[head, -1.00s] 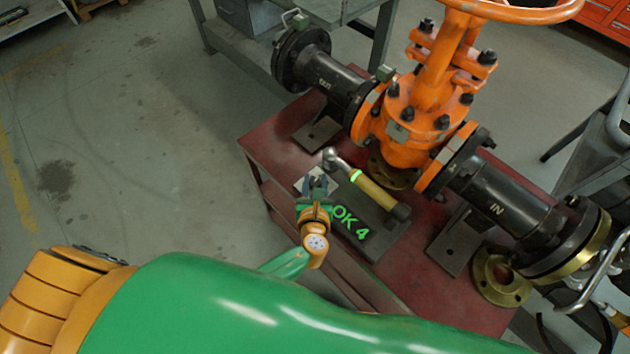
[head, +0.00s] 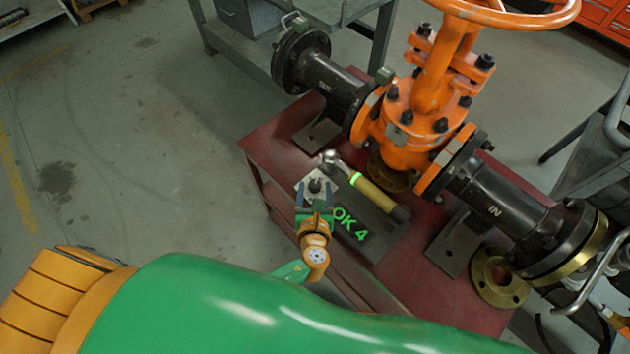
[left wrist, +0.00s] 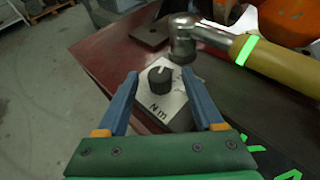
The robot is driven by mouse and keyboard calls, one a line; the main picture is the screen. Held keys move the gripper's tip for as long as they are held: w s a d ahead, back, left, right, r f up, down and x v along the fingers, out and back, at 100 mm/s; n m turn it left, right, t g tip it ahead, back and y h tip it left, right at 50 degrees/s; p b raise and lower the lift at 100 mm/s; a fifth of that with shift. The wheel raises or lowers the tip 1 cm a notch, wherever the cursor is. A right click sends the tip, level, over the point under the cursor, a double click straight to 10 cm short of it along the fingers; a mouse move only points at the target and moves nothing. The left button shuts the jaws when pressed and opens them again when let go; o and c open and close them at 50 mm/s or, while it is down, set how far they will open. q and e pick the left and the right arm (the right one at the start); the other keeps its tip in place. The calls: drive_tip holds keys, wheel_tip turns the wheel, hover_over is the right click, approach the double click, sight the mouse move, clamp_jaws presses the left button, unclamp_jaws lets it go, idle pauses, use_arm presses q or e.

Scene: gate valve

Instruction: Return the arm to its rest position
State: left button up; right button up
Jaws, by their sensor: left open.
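My left gripper (head: 316,196) is open over the near left part of the red bench, with its fingers pointing away from me. In the left wrist view the open fingers (left wrist: 160,90) stand on either side of a black knob (left wrist: 160,77) on a pale plate (left wrist: 172,104) marked "Nm". The knob (head: 316,186) also shows in the head view; nothing is held. I cannot tell the exact height of the fingers relative to the knob. My right gripper is not in view.
An orange gate valve (head: 410,115) with black pipes stands on the red bench (head: 270,145). Open floor (head: 130,170) lies to the left.

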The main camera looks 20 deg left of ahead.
use_arm(q)
drive_tip(key=v, duration=0.4)
drive_tip(key=shift+s+d+r, duration=0.1)
drive_tip(key=shift+s+r, duration=0.05)
drive_tip(key=shift+s, duration=0.15)
